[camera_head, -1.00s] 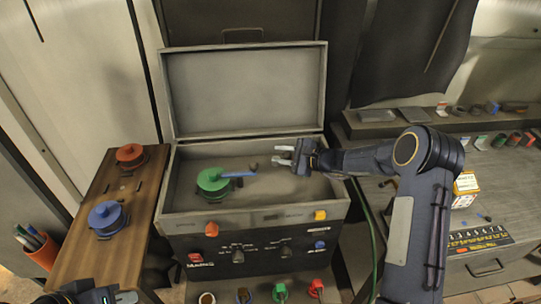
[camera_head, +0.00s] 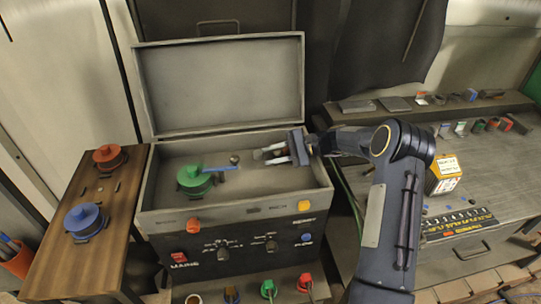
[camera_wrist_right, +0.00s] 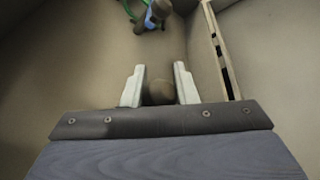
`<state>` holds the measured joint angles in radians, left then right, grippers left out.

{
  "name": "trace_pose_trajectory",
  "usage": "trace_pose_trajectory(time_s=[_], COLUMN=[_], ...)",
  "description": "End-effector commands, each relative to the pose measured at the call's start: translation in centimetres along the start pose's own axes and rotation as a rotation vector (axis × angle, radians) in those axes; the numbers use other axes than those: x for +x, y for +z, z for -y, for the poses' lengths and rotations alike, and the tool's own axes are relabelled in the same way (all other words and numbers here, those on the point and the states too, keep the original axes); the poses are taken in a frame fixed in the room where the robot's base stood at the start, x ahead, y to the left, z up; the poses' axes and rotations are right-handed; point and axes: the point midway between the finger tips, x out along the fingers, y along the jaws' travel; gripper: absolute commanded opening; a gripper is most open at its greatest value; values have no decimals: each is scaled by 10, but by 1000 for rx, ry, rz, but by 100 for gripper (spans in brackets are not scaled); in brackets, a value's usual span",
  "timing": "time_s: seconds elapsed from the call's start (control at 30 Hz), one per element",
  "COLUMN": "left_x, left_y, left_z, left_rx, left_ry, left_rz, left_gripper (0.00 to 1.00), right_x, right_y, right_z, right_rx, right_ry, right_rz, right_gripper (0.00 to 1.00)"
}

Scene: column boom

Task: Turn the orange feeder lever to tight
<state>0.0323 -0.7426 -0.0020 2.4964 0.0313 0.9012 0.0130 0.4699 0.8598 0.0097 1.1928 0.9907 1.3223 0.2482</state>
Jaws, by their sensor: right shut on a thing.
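My right gripper (camera_head: 264,156) is over the right half of the open grey case (camera_head: 144,217), low inside it. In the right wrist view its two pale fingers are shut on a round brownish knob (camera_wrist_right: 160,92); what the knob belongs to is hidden. A green round hub (camera_head: 195,181) with a blue lever (camera_head: 222,168) stands left of the gripper, and the lever's dark end ball (camera_head: 235,159) is apart from the fingers. An orange knob (camera_head: 193,224) is on the case front. I cannot make out an orange lever or a "tight" mark. My left gripper is not in view.
The raised case lid (camera_head: 220,85) stands behind. A bench with an orange box (camera_head: 443,175) is at right. The case walls surround the gripper.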

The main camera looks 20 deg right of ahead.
Motion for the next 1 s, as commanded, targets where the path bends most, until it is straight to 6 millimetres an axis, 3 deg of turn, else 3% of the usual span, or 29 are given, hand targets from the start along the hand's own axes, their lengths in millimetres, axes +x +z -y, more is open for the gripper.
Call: trace_pose_trajectory(time_s=[0.3,0.33,0.5,0.83,1.0], left_x=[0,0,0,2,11], left_y=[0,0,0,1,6], left_z=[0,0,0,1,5], left_rx=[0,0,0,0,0], left_ry=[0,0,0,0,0], left_rz=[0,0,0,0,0], left_gripper=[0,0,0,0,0], right_x=[-1,-1,-1,-1,-7], right_y=[0,0,0,2,16], right_z=[2,2,1,2,16], right_rx=[-2,-2,-1,-2,-8], right_ry=[-3,-3,-2,-1,-2], right_rz=[-2,-2,-2,0,-1], right_gripper=[0,27,48,48,48])
